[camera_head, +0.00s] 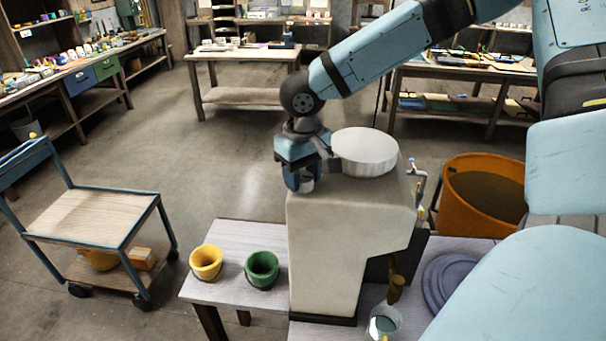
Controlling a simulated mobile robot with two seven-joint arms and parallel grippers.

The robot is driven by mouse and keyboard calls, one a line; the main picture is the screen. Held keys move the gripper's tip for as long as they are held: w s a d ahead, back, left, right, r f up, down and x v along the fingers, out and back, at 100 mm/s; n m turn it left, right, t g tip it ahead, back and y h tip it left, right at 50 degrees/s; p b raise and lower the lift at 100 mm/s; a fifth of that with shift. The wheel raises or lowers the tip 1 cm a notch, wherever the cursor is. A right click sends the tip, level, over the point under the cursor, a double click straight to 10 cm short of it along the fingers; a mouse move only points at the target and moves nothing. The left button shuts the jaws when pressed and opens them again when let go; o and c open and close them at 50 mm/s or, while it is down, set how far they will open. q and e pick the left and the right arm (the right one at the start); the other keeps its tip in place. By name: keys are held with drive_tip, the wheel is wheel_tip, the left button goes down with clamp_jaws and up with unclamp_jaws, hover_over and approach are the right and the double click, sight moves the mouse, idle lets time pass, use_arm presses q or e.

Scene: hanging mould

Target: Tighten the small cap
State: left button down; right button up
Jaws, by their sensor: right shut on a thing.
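My right gripper (300,180) reaches in from the upper right and points down at the top left corner of the pale grey block-shaped machine (325,240). I cannot tell how the cap sits on the machine. A large round whitish lid (366,152) lies on the machine's top, just right of the gripper. My left gripper is not in view.
A yellow bucket (206,263) and a green bucket (262,269) stand on the low table (225,292) left of the machine. An orange tub (450,215) and a purple round disc (447,281) are at right. A trolley (92,217) stands left; the floor between is clear.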

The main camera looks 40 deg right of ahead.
sight(303, 177)
drive_tip(key=o, duration=0.9)
drive_tip(key=shift+o, duration=0.2)
wheel_tip(303, 177, up, 14)
drive_tip(key=shift+b, duration=0.3)
drive_tip(key=shift+f, duration=0.1)
